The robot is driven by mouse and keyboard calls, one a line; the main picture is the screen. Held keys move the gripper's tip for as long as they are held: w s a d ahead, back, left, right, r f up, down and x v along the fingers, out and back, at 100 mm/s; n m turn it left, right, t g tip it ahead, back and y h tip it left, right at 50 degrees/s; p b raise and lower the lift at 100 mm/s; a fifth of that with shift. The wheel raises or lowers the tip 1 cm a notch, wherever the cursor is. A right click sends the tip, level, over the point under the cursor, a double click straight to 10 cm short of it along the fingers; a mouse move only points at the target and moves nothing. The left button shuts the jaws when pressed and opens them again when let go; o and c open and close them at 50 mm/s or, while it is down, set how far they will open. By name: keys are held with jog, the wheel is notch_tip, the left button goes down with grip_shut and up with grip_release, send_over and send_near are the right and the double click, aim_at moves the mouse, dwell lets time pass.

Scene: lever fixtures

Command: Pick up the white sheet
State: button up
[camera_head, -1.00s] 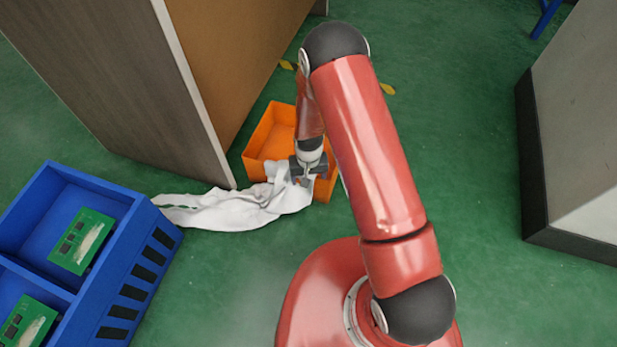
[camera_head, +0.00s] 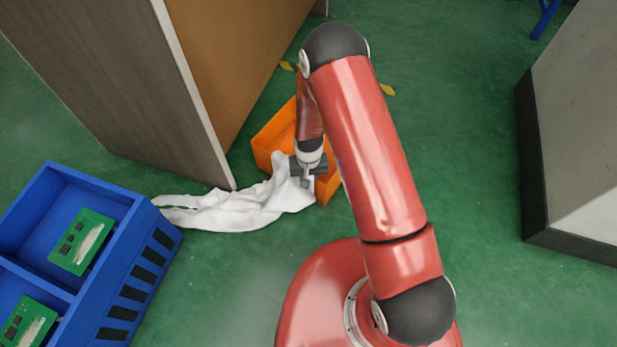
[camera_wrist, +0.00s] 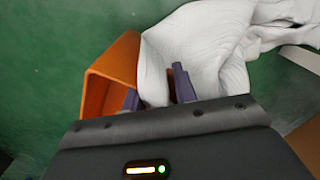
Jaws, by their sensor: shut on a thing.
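The white sheet (camera_head: 230,208) lies crumpled on the green floor, stretching from beside the blue crate to the orange bin. It also fills the upper middle of the wrist view (camera_wrist: 210,45). My gripper (camera_head: 302,178) is at the sheet's right end, in front of the orange bin. In the wrist view my gripper (camera_wrist: 155,95) has sheet between its two fingers and is shut on it. The sheet's right end rises to the fingers, while its left part rests on the floor. The fingertips are partly hidden by the cloth.
The orange bin (camera_head: 272,133) stands right behind my gripper and looks tilted; it is close to the fingers in the wrist view (camera_wrist: 108,75). A blue crate (camera_head: 160,240) with green boards is at left. A tall panel (camera_head: 130,80) stands behind the sheet.

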jog(key=shift+c, duration=0.2)
notch_tip(320, 180, up, 12)
jog(key=p, duration=0.7)
jog(key=shift+f, duration=0.15)
grip_shut()
jog(key=shift+r, duration=0.25)
notch_tip(320, 180, up, 45)
jog(key=p, duration=0.5)
jog(key=shift+p, duration=0.4)
